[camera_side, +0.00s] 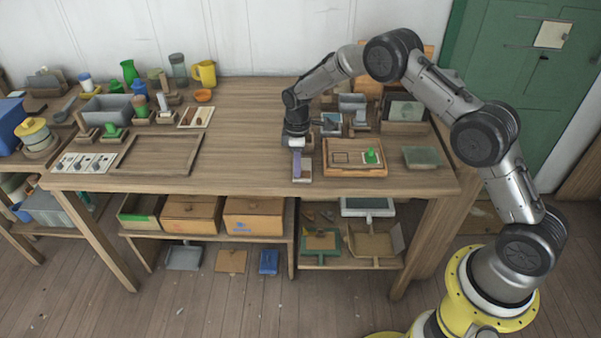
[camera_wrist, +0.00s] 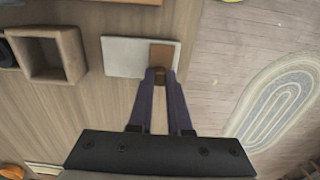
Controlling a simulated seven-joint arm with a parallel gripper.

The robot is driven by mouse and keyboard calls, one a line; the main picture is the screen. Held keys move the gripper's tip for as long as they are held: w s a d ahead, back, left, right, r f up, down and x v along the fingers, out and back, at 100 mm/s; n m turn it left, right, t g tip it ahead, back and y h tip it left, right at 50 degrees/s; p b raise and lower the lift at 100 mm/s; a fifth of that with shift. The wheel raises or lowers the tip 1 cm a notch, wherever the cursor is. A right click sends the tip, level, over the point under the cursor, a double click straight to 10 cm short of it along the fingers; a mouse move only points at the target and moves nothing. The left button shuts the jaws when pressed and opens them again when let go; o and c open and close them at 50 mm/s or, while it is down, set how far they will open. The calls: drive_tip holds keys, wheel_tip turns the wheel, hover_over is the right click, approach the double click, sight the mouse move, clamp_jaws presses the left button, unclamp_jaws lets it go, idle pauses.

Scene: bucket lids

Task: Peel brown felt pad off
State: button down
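The brown felt pad (camera_wrist: 161,54) lies on the right end of a pale, flat rectangular plate (camera_wrist: 124,57) in the wrist view. In the side view the plate (camera_side: 302,179) is small, at the table's front edge under my gripper (camera_side: 299,174). My gripper's purple fingers reach down to the pad, and their tips (camera_wrist: 160,76) are at its near edge in the wrist view. A narrow gap shows between the fingers, with a darker brown bit between the tips. I cannot tell whether the fingers pinch it. The tips hide part of the pad's near edge.
A wooden tray (camera_side: 355,171) with a green piece stands just right of my gripper. A square wooden box (camera_wrist: 47,56) lies left of the plate in the wrist view. A larger empty tray (camera_side: 160,155) is further left. Table between them is clear.

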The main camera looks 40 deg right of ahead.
drive_tip(key=shift+s+d+r+t+y, duration=0.15)
drive_tip(key=shift+s+r+t+y, duration=0.1)
drive_tip(key=shift+t+y, duration=0.25)
drive_tip(key=shift+s+d+r+t+y, duration=0.15)
drive_tip(key=shift+r+t+y, duration=0.05)
drive_tip(key=shift+t+y, duration=0.3)
idle(1.2)
drive_tip(key=c, duration=1.5)
unclamp_jaws()
clamp_jaws()
drive_tip(key=shift+r, duration=2.5)
